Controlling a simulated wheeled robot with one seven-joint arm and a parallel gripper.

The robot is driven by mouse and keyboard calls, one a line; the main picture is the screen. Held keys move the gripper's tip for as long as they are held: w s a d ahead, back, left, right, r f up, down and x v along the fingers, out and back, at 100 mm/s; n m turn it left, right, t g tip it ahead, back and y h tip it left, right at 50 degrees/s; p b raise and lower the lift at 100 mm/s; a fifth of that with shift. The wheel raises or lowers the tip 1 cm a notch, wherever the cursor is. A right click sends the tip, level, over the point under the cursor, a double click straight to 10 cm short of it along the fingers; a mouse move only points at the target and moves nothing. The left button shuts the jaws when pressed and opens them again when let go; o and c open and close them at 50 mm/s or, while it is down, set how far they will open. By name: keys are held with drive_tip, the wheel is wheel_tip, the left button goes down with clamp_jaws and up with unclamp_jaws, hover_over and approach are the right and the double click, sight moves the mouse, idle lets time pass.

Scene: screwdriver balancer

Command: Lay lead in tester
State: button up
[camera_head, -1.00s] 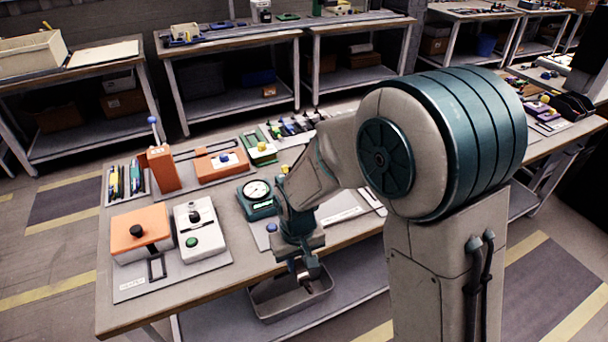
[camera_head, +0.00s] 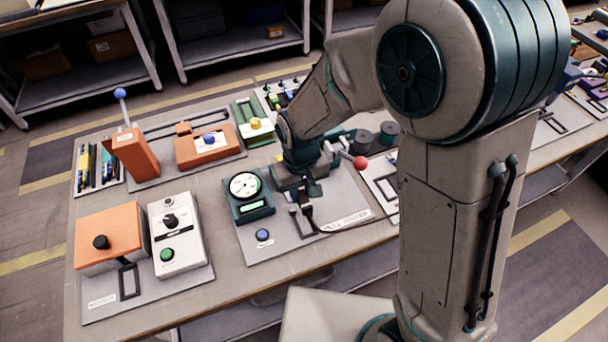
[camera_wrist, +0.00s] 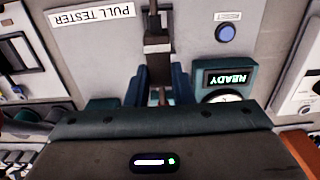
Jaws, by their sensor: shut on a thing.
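The pull tester is a grey plate (camera_head: 270,243) with a teal gauge box (camera_head: 248,195), a blue button (camera_head: 263,235) and a "PULL TESTER" label (camera_head: 345,221). Its display (camera_wrist: 229,78) reads READY in the wrist view. My gripper (camera_head: 305,188) is low over the plate, right of the gauge. In the wrist view my gripper's blue fingers (camera_wrist: 161,88) are shut on a thin brownish piece, the lead (camera_wrist: 161,97), mostly hidden between them. A dark clamp-like part (camera_wrist: 157,38) lies just beyond the fingertips, in line with the lead; whether they touch I cannot tell.
An orange box (camera_head: 105,238) and a white control box (camera_head: 175,235) stand at the left. An orange lever press (camera_head: 135,150) and pen tray (camera_head: 97,165) are behind them. A red knob (camera_head: 360,162) and dark spools are close right of my gripper.

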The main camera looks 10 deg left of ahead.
drive_tip(key=shift+f+b, duration=2.9)
drive_tip(key=shift+f, duration=0.9)
drive_tip(key=shift+s+d+f+b, duration=0.1)
drive_tip(key=shift+f+b, duration=0.5)
drive_tip(key=shift+b, duration=0.05)
drive_tip(key=o, duration=1)
wheel_tip(320, 180, up, 14)
drive_tip(key=shift+f, duration=0.1)
